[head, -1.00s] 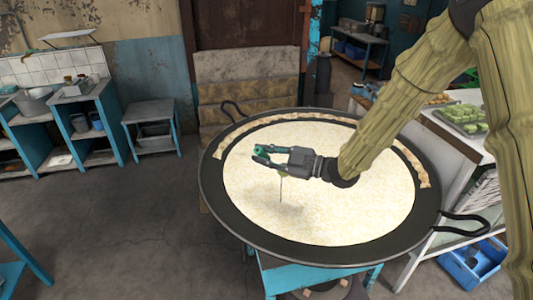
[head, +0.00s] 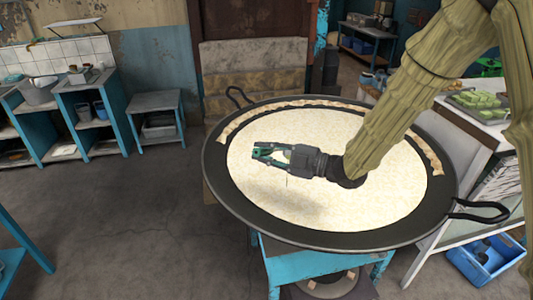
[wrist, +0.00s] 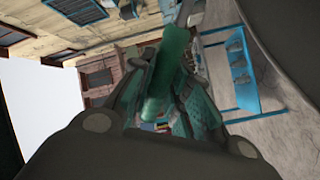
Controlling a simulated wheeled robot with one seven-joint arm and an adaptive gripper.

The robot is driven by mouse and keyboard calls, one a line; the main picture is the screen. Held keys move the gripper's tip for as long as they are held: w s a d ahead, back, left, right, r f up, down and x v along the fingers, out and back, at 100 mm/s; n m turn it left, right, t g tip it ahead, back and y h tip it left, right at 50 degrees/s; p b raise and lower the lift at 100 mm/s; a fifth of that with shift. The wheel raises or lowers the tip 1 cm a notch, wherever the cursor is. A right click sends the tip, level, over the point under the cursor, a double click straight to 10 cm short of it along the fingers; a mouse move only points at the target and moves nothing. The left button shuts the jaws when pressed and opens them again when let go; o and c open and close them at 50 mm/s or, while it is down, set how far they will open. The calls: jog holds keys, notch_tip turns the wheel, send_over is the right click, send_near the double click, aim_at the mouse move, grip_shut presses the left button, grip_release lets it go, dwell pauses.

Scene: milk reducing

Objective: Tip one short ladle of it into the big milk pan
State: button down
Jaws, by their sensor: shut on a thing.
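The big milk pan (head: 226,201) is wide, black and shallow, and holds pale cream milk (head: 330,195) with a browned crust along its far rim. My gripper (head: 264,154) is above the left-middle of the milk, pointing left. It is shut on a green cylindrical handle, taken to be the ladle's (wrist: 166,75), which shows between the fingers in the wrist view. The ladle's bowl cannot be made out. A faint thin line hangs below the gripper in the head view; whether it is liquid or part of the ladle is unclear.
The pan rests on a blue stand (head: 310,264). Its loop handle (head: 480,210) sticks out at right, near a white counter with a tray of green pieces (head: 478,101). A blue crate (head: 487,262) is below. Open floor lies to the left.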

notch_tip(320, 180, down, 6)
jog(key=s+n+b, duration=0.2)
jog(key=n+b, duration=0.1)
jog(key=b, duration=0.6)
jog(key=shift+s+a+n+b, duration=0.35)
jog(key=shift+s+a+n, duration=0.05)
jog(key=shift+r, duration=0.1)
dwell(0.4)
